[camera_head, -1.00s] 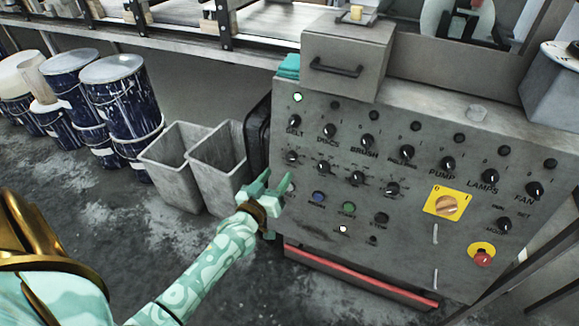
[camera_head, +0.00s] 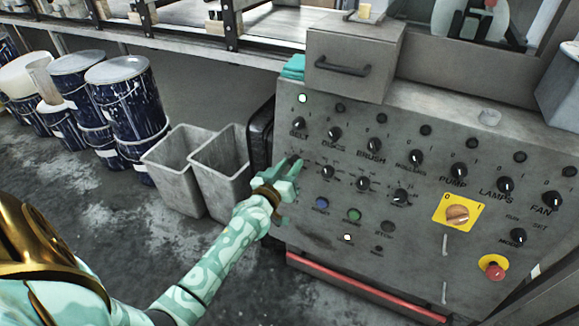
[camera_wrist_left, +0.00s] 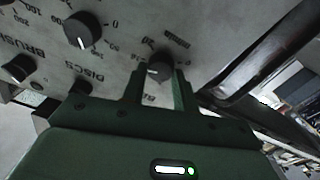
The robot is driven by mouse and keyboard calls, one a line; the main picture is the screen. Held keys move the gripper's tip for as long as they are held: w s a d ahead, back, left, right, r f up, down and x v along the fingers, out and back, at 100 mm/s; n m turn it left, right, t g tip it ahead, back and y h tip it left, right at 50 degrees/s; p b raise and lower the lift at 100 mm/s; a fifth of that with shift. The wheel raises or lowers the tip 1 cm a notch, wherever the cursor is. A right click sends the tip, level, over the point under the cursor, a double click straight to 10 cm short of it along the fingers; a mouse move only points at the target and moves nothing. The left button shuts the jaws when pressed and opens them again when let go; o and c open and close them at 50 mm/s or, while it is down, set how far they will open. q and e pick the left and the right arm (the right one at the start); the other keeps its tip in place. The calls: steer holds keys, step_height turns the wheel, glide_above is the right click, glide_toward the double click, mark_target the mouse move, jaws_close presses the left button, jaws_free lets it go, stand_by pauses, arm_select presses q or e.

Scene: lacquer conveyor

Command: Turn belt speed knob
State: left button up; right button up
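The belt speed knob (camera_wrist_left: 157,68) is a dark round knob with a pale pointer mark, under the partly covered BELT label. In the left wrist view it sits between the fingertips of my left gripper (camera_wrist_left: 160,78), one finger on each side. The fingers are apart; I cannot tell whether they touch the knob. In the head view my left gripper (camera_head: 292,166) is at the left end of the panel's second knob row and hides this knob. The grey control panel (camera_head: 335,225) faces me. My right gripper is in neither view.
Neighbouring speed knobs (camera_head: 326,172) stand close on the right; the discs speed knob shows in the wrist view (camera_wrist_left: 83,28). The BELT switch (camera_head: 298,124) is just above. Grey bins (camera_head: 180,175) and paint drums (camera_head: 130,95) stand left. A red emergency button (camera_head: 494,268) is lower right.

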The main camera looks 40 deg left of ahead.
arm_select(q)
steer(key=shift+r+n+p, duration=0.1)
steer(key=shift+n+p, duration=0.2)
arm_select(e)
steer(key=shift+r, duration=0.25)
